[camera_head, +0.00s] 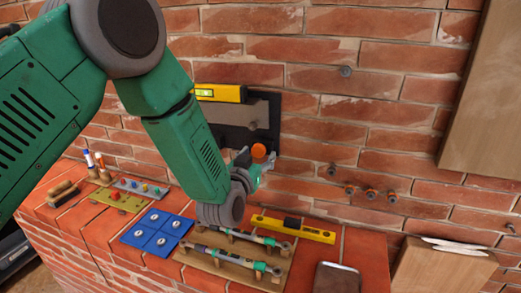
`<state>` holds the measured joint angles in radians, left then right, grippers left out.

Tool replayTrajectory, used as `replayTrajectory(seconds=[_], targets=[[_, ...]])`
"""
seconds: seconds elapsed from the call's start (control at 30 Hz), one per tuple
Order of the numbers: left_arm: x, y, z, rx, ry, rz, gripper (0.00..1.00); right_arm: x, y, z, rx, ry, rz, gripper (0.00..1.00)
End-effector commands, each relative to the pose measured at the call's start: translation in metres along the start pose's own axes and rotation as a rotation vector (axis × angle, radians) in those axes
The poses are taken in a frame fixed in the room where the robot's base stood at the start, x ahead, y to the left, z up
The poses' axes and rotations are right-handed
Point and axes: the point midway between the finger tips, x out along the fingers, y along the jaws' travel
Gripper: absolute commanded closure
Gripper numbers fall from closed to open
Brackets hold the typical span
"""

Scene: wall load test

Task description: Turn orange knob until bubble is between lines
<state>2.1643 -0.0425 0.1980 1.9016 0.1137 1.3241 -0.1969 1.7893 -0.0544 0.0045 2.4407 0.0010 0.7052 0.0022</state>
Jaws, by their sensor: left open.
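The orange knob (258,151) sits at the lower part of a dark plate (264,108) on the brick wall. A yellow spirit level (222,93) rests at the top of this plate; its bubble and lines are too small to read. My left gripper (262,166) is open, just below and beside the knob. I cannot tell whether its fingers touch the knob. My left forearm hides the left part of the plate. My right gripper is not in view.
A second yellow level (293,229) lies on the brick ledge. Beside it is a wooden board (225,268) with torque wrenches. Blue tiles (157,230), a yellow-green board (120,201) and a dark flat device (336,279) are also there. Bolts (371,194) stick out of the wall at right.

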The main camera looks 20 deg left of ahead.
Motion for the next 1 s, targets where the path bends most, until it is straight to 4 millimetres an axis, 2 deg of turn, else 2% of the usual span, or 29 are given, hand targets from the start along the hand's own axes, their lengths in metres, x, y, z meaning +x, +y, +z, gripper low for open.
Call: replayTrajectory(seconds=[0.2, 0.5, 0.63, 0.67, 1.0], targets=[[0.018, -0.003, 0.001, -0.002, -0.001, 0.000, 0.47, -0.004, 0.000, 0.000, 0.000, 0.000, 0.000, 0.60], [0.020, -0.001, 0.001, -0.001, -0.002, 0.000, 0.47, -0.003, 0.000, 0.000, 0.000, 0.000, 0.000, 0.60], [0.020, 0.000, 0.001, 0.000, -0.001, -0.001, 0.93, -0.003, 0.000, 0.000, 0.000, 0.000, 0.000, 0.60], [0.020, -0.001, 0.001, 0.000, -0.001, -0.002, 0.97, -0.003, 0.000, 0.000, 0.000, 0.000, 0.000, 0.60], [0.019, 0.001, -0.001, 0.030, 0.002, 0.003, 0.97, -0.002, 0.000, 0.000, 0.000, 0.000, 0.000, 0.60]])
